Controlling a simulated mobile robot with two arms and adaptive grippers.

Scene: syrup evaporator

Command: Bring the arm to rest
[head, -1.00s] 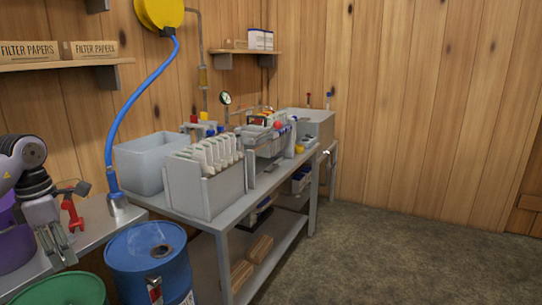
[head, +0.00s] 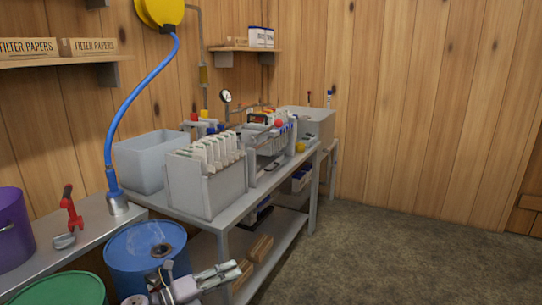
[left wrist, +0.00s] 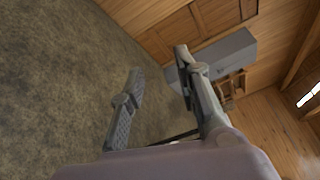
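My left gripper (head: 236,271) is low in the head view, in front of the blue drum (head: 130,262) and beside the grey steel table (head: 222,238). It is empty. My right gripper is in neither view.
A red-handled tool (head: 70,210) and a purple pot (head: 12,230) stand on the left bench (head: 95,222). A green drum (head: 60,290) stands below it. Grey bins (head: 208,192) sit on the table. Open floor (head: 400,255) lies to the right.

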